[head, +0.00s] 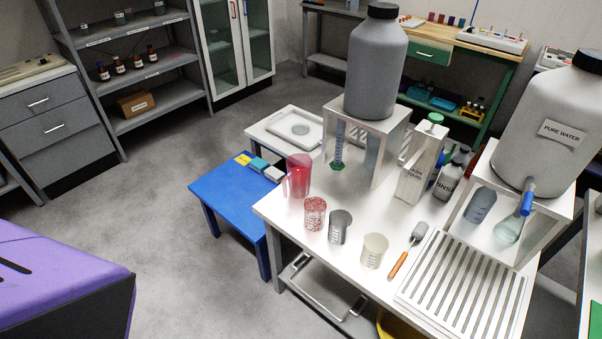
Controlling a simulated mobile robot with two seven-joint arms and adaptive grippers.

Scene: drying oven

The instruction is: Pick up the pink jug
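The pink jug (299,176) stands upright near the far left corner of the white table (330,262). It is translucent pink-red, with its handle on the left side. A beaker with red and white contents (315,213) stands just in front of it. Neither of my grippers shows in the head view.
A grey beaker (340,226), a cream beaker (374,250) and an orange-handled tool (408,252) stand or lie along the front. A stand with a large grey bottle (376,65) is behind the jug. A blue table (222,196) adjoins on the left; floor left of it is clear.

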